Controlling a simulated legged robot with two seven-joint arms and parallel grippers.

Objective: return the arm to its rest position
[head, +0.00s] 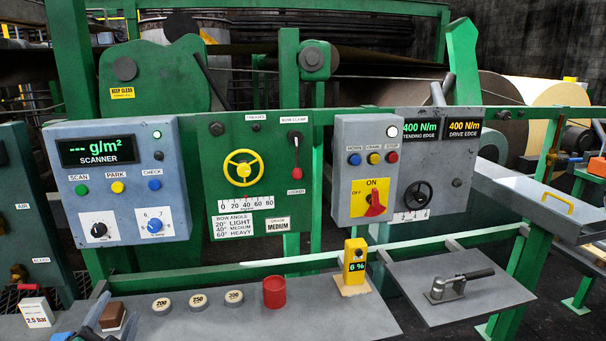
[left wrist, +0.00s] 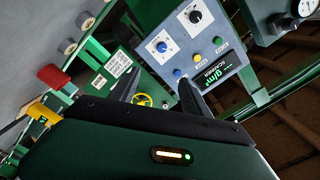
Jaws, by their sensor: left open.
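My left gripper (left wrist: 160,92) is open, its two dark fingers apart with nothing between them in the left wrist view. Beyond them, in that view, are the grey scanner panel (left wrist: 190,45) and the yellow handwheel (left wrist: 143,100). In the head view, dark parts low at the left edge of the bench seem to be this gripper (head: 100,318), partly cut off by the frame. The same scanner panel (head: 118,190) stands above it. My right gripper does not show.
The grey bench (head: 340,318) carries several round weights (head: 198,300), a red cup (head: 274,292) and a yellow 6 % gauge (head: 355,262). A grey plate (head: 470,305) with a black-handled tool (head: 462,284) is at right. A 2.5 bar box (head: 37,312) stands lower left.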

